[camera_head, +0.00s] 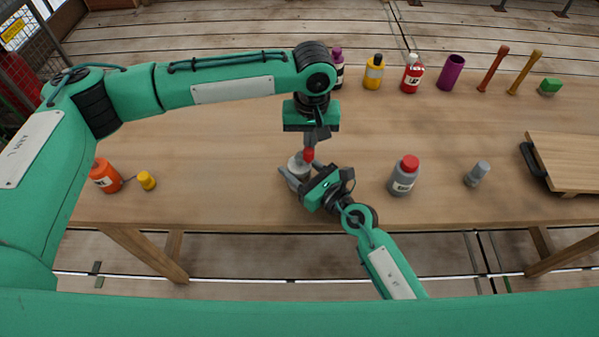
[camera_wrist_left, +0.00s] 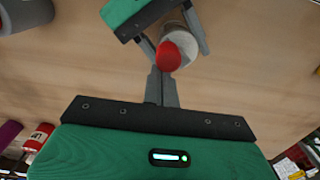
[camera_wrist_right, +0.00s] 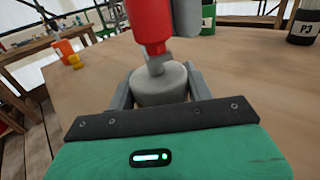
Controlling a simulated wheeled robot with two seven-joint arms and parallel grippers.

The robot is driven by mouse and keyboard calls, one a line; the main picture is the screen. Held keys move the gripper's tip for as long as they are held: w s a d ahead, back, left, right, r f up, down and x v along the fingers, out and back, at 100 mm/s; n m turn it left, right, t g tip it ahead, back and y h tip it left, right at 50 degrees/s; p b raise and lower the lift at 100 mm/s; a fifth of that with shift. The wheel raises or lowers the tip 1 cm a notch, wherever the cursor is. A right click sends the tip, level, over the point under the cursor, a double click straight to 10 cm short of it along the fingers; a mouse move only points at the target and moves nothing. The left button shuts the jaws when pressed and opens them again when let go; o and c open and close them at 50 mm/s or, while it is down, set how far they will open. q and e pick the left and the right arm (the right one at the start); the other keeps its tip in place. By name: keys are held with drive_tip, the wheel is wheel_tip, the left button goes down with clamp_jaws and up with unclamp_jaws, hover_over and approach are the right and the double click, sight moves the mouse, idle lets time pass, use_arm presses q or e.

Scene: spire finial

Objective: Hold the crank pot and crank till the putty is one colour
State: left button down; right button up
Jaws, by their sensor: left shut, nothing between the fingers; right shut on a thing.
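The crank pot (camera_head: 297,168) is a pale grey cylinder standing on the table; its red crank knob (camera_head: 308,155) rises above the lid. The knob also shows in the left wrist view (camera_wrist_left: 168,56). My right gripper (camera_head: 292,178) is shut around the pot's body, with a finger on each side in the right wrist view (camera_wrist_right: 158,90). My left gripper (camera_head: 312,143) is above the pot with its fingers together, empty, right beside the red knob. Whether the fingertips touch the knob is hard to tell. The putty inside the pot is hidden.
A grey bottle with a red cap (camera_head: 403,177) and a small grey bottle (camera_head: 477,173) stand right of the pot. An orange bottle (camera_head: 105,176) and yellow cap (camera_head: 147,180) are at left. Several bottles and tools line the back edge. A wooden board (camera_head: 565,160) lies far right.

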use_arm(q)
drive_tip(key=shift+s+d, duration=0.2)
drive_tip(key=shift+s, duration=0.35)
idle(0.6)
drive_tip(key=shift+s, duration=0.15)
drive_tip(key=shift+w+d, duration=0.15)
drive_tip(key=shift+w, duration=0.15)
wheel_tip(320, 180, up, 7)
idle(0.8)
idle(0.4)
drive_tip(key=shift+w+d+f, duration=0.1)
drive_tip(key=shift+w+f, duration=0.05)
drive_tip(key=shift+f, duration=0.9)
drive_tip(key=shift+w+d+f, duration=0.1)
drive_tip(key=shift+f, duration=0.9)
drive_tip(key=shift+f, duration=0.1)
idle(1.1)
